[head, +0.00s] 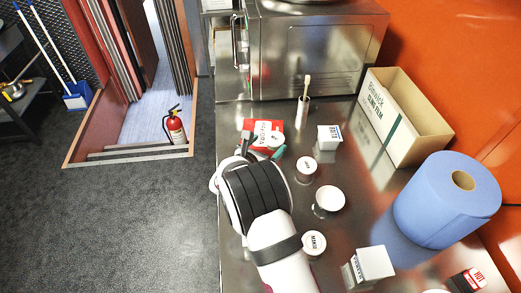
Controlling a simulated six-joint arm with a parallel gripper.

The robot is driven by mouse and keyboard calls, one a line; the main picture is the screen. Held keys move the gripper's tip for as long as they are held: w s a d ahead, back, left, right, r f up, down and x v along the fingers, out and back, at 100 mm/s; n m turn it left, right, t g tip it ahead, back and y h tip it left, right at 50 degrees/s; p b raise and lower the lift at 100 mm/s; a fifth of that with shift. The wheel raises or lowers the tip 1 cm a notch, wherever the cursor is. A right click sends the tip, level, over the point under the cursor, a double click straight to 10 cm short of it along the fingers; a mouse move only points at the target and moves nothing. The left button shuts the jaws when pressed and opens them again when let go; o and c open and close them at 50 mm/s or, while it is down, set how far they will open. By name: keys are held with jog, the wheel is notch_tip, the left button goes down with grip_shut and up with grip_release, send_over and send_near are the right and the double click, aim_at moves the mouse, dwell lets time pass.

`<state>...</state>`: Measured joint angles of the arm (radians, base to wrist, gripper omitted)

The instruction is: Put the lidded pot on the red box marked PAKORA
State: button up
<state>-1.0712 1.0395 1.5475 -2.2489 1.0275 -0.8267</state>
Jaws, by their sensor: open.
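The red box with a white lettered top (261,126) lies on the steel counter just beyond my gripper; its lettering is too small to read surely. My gripper (261,148) is open at the near edge of this box, and my wrist hides part of that area. A pale rounded thing shows by the fingertips, too small to name. A small pot with a labelled white lid (306,166) stands right of my gripper, apart from it. Another labelled white lid (313,242) shows nearer, beside my arm. I cannot tell which one the task means.
A white bowl-like pot (330,198), small white cartons (329,137) (373,262), a cup with a brush (303,105), a blue paper roll (440,205) and a long cardboard box (405,115) stand on the counter (350,222). A steel oven (310,50) closes the back.

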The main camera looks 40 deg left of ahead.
jog(key=v, duration=0.7)
jog(key=w+d+r+m+h, duration=0.3)
jog(key=d+m, duration=0.1)
jog(key=d, duration=0.3)
jog(key=w+d+r+m+h, duration=0.2)
jog(key=d+r+m, duration=0.15)
jog(key=d, duration=0.25)
jog(key=s+d+r+m+g+h, duration=0.2)
jog(key=d+m+g+h, duration=0.15)
jog(key=d+m, duration=0.55)
jog(key=s+d+r+m+g+h, duration=0.2)
jog(key=s+d+r+m+g, duration=0.3)
jog(key=d, duration=0.9)
jog(key=s+d+f+m+g+y, duration=0.2)
jog(key=s+d+m+g, duration=0.1)
jog(key=s+d+m, duration=0.4)
jog(key=s+a+m+g+y, duration=0.2)
jog(key=s+a+m+y, duration=0.2)
jog(key=s+m, duration=0.9)
jog(key=m+y, duration=0.2)
jog(key=y, duration=0.1)
jog(key=shift+s+a+y, duration=0.2)
jog(key=shift+s+y, duration=0.1)
jog(key=shift+y, duration=0.05)
